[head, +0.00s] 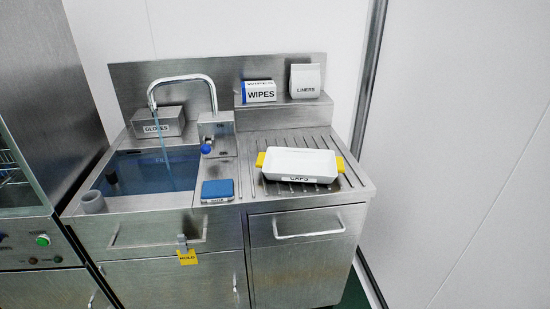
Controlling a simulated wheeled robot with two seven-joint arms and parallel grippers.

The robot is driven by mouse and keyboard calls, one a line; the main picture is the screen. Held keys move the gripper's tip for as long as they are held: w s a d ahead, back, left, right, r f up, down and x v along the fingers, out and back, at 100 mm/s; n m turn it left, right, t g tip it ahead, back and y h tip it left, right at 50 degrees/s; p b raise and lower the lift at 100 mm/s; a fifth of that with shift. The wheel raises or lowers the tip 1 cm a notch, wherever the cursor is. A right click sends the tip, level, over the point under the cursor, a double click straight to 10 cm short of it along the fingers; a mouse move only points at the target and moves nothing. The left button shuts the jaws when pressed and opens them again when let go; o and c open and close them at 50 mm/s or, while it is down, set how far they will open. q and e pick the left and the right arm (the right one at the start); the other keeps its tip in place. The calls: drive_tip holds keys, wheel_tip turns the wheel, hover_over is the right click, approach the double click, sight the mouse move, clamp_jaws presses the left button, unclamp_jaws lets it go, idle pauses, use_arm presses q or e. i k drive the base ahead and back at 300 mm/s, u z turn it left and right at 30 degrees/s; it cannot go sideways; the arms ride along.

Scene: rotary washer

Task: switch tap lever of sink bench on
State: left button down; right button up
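The steel sink bench (150,230) stands in the middle of the head view. A curved chrome tap (185,78) arches over the sink basin (150,170) at its left side. A thin blue stream (162,140) runs from the spout down to blue water in the basin. A small lever with a blue knob (206,149) sits at the foot of the tap, on the right. Its exact angle is too small to tell. Neither of my grippers is in view, and nothing touches the lever.
A box marked GLOVES (157,122) stands behind the basin. A blue sponge-like block (217,190) and grey cup (93,202) lie at the front edge. A white tray with yellow handles (300,164) sits on the drainer. WIPES (259,92) and LINERS (305,80) stand on the shelf.

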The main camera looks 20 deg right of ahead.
sight(205, 149)
drive_tip(key=z, duration=0.75)
drive_tip(key=i, duration=0.45)
